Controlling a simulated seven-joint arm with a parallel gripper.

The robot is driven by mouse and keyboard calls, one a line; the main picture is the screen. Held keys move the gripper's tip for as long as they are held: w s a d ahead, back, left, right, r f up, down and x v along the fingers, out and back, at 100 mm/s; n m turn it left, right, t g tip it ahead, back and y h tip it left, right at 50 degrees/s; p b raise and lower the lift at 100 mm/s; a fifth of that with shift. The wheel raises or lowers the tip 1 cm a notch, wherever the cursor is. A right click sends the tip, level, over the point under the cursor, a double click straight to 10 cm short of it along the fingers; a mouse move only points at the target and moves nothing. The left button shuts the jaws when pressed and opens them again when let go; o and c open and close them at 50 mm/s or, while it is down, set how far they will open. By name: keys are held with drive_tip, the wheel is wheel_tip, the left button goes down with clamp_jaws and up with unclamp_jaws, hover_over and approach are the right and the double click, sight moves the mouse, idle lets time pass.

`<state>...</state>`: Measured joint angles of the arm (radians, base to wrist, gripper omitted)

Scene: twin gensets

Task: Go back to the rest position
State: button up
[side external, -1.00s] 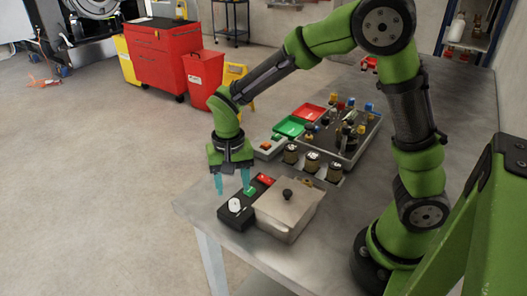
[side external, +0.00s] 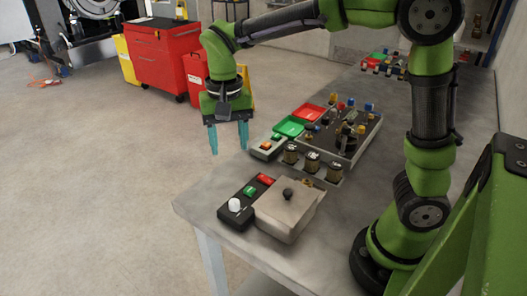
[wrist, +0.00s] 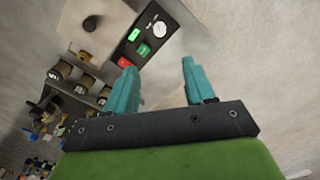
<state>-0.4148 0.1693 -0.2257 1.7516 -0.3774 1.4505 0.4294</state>
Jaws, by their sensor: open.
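My gripper (side external: 227,137) hangs in the air in the side external view, above the left edge of the grey table and apart from everything. Its two teal fingers are spread with nothing between them; they also show in the wrist view (wrist: 160,88). Below it on the table is a black control box (side external: 246,200) with a white knob (side external: 234,205), a green button (side external: 249,191) and a red button (side external: 265,179). In the wrist view the control box (wrist: 145,45) lies beyond the fingertips, with a lit green indicator (wrist: 134,34).
A metal box with a black-knobbed lid (side external: 285,212) adjoins the control box. The air left of the table is free.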

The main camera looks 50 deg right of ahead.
drive_tip(key=s+d+r+n+t+y, duration=0.1)
drive_tip(key=s+d+r+t, duration=0.1)
drive_tip(key=s, duration=0.4)
drive_tip(key=s+d+r+n+t+y, duration=0.1)
drive_tip(key=s+d+n+t, duration=0.1)
drive_tip(key=s+t, duration=0.3)
drive_tip(key=shift+s+d+r+n, duration=0.3)
drive_tip(key=shift+s+d+r, duration=0.1)
drive_tip(key=shift+s, duration=0.85)
